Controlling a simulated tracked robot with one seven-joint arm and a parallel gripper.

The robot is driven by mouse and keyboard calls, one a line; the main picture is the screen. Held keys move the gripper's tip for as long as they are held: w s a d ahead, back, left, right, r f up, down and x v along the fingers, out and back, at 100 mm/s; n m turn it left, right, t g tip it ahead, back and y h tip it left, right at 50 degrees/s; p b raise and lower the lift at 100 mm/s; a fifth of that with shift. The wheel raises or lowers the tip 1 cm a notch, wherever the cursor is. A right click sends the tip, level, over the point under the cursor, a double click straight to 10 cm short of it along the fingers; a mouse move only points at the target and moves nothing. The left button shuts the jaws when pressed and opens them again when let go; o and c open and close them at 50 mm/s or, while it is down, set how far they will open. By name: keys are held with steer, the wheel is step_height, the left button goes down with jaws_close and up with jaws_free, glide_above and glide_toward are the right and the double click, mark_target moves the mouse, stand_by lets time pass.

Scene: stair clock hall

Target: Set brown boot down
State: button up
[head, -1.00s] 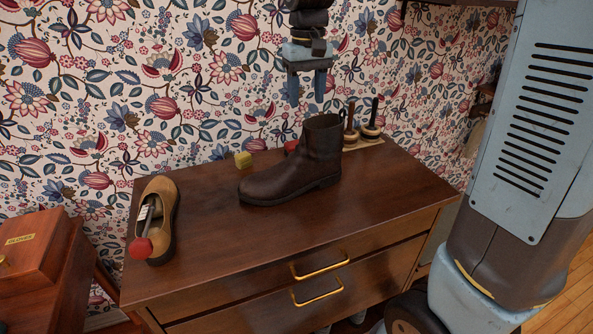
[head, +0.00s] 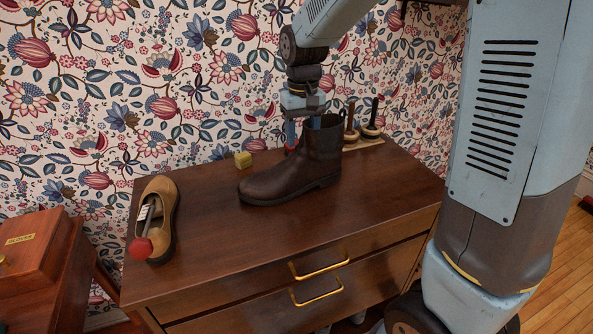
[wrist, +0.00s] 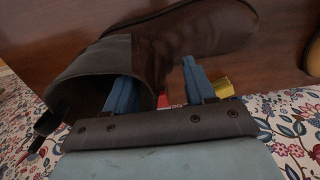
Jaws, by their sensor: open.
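The dark brown boot (head: 290,172) stands upright on the dresser top (head: 235,230), toe to the left. Its shaft and open top also show in the wrist view (wrist: 150,60). My gripper (head: 302,124) is open at the top of the shaft, pointing down. In the wrist view its blue fingers (wrist: 157,80) straddle the shaft wall: one appears inside the boot's opening, the other outside. The inner fingertip is hidden in the head view. I cannot tell whether either finger touches the leather.
A tan clog (head: 158,215) holding a red-knobbed rod stands at the left. The dresser's front is clear.

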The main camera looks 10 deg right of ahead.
jaws_close()
stand_by(0.5)
stand_by(0.9)
